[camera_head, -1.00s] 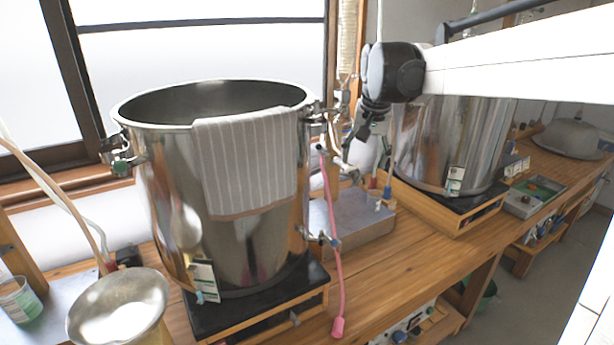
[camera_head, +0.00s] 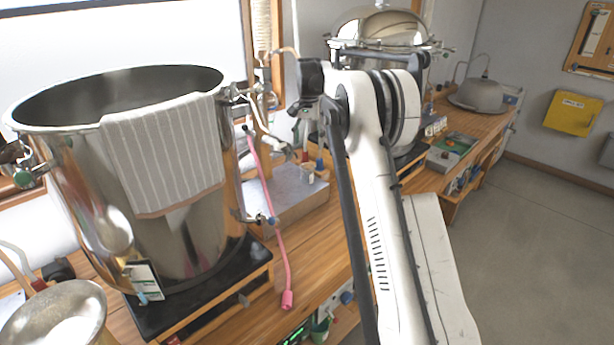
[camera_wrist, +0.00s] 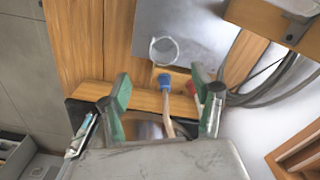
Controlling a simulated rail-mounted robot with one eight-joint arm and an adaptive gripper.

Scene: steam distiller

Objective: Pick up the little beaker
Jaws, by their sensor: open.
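The little beaker (camera_wrist: 164,50) is a small clear cup with an open rim. In the wrist view it stands on a grey metal surface, just beyond my fingertips. In the head view the beaker (camera_head: 308,173) is small, on top of the grey metal box (camera_head: 285,196) beside my arm. My gripper (camera_wrist: 160,88) is open, with its two green-padded fingers apart. Nothing is held between the fingers, and the beaker is apart from them. In the head view my arm hides part of the area behind it.
A large steel pot (camera_head: 165,240) with a striped cloth (camera_head: 165,150) stands left of the box. A pink hose (camera_head: 270,215) hangs between them. In the wrist view, blue-tipped (camera_wrist: 165,80) and red-tipped tubes lie near the fingers, with dark cables (camera_wrist: 265,92) at the right.

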